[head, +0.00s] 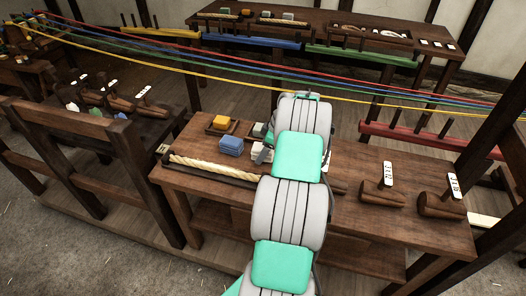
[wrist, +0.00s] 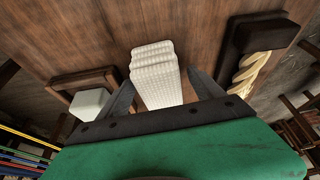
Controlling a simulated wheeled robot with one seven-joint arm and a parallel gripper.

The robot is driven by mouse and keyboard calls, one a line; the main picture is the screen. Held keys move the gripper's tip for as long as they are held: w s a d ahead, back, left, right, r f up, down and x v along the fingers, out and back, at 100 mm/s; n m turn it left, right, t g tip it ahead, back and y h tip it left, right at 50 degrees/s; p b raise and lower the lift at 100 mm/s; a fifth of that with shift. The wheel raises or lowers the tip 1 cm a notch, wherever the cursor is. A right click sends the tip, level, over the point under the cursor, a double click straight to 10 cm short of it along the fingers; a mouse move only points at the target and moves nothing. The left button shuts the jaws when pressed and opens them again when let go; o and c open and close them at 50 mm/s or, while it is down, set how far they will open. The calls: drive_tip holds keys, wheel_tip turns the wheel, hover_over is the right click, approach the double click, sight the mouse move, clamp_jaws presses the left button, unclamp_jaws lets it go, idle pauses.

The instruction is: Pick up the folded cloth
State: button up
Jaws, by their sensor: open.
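A white folded cloth (wrist: 155,72), ribbed in layers, lies on the brown wooden bench top in the wrist view. My gripper (wrist: 160,84) is open, with one finger on each side of the cloth's near part. Whether the fingers touch it cannot be told. In the head view my arm hides most of the gripper and part of the cloth.
A wooden tray with a pale block (wrist: 90,103) stands left of the cloth in the wrist view. A rope (wrist: 254,72) in a dark holder lies to the right. In the head view, a yellow block (head: 221,122) sits behind the blue stack. Coloured cords (head: 150,48) stretch above the bench.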

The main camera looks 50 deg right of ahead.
drive_tip(key=c, duration=1.5)
drive_tip(key=shift+r, duration=0.15)
